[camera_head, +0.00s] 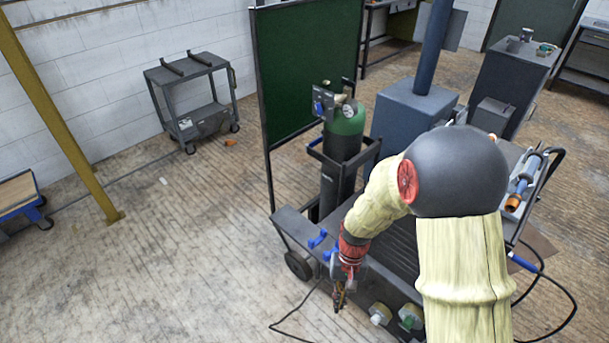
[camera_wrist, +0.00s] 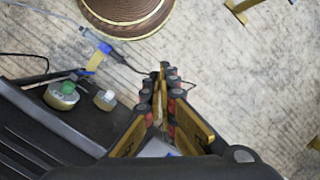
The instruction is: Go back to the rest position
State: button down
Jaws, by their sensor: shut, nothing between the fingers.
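My gripper (camera_head: 340,297) hangs at the end of my arm, low in the middle of the head view, over the front edge of a dark cart (camera_head: 283,222). In the wrist view my gripper (camera_wrist: 163,82) points away with its fingers together. Nothing shows between them. The wooden-looking floor (camera_wrist: 235,70) lies beyond the fingertips. My arm hides part of the cart in the head view.
The cart carries a gas cylinder (camera_head: 343,150) and a green screen (camera_head: 310,60) stands behind it. Two capped fittings, one green (camera_wrist: 62,94) and one white (camera_wrist: 105,99), sit near the gripper. A cable (camera_head: 298,318) lies on the floor.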

jog(key=s+d+r+t, duration=0.3)
jog(key=r, duration=0.9)
jog(key=s+d+r+t+p, duration=0.1)
jog(key=s+d+r+t, duration=0.1)
jog(key=r, duration=1)
jog(key=s+d+r+t+h+p, duration=0.1)
jog(key=s+d+r+t, duration=0.2)
jog(key=r, duration=0.9)
jog(key=s+d, duration=0.1)
jog(key=s, duration=0.2)
jog(key=shift+s+r+n+t, duration=0.2)
jog(key=shift+r+n+t, duration=0.1)
jog(key=shift+r, duration=0.05)
